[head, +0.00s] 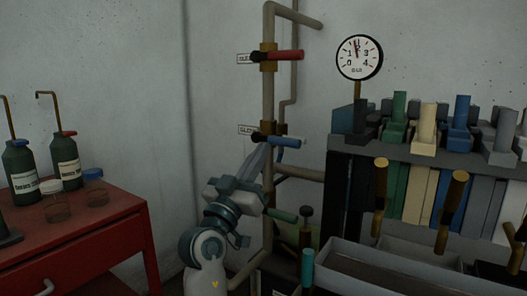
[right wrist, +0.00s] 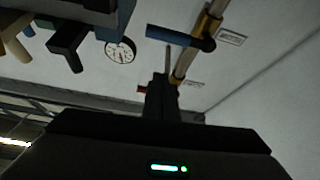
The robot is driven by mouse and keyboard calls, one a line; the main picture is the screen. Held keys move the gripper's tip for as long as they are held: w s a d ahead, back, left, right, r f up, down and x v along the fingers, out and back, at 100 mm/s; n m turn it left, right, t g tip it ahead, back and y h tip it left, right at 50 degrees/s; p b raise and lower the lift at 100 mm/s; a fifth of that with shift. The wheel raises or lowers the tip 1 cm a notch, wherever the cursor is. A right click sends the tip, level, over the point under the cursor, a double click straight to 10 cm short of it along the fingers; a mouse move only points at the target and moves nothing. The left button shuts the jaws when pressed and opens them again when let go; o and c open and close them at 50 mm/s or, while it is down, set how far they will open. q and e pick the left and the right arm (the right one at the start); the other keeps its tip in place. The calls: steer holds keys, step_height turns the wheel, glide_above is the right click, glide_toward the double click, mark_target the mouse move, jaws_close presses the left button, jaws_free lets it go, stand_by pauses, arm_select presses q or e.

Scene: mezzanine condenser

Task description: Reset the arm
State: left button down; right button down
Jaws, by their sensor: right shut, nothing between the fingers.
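My right arm comes up from the bottom of the head view. Its gripper (head: 259,160) points upward, shut and empty, close beside the pipe and just below and left of the blue valve handle (head: 287,142). I cannot tell whether the fingertips touch the valve. In the right wrist view the shut dark fingers (right wrist: 163,97) reach toward the pipe, with the blue handle (right wrist: 170,36) beyond them. My left gripper is in neither view.
A red valve handle (head: 287,55) sits higher on the brown pipe (head: 268,92). A round gauge (head: 359,57) stands above a rack of coloured levers (head: 461,125). Grey trays (head: 370,272) lie below. A red cabinet (head: 90,232) with green bottles (head: 67,162) stands left.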

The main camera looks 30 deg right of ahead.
stand_by(0.5)
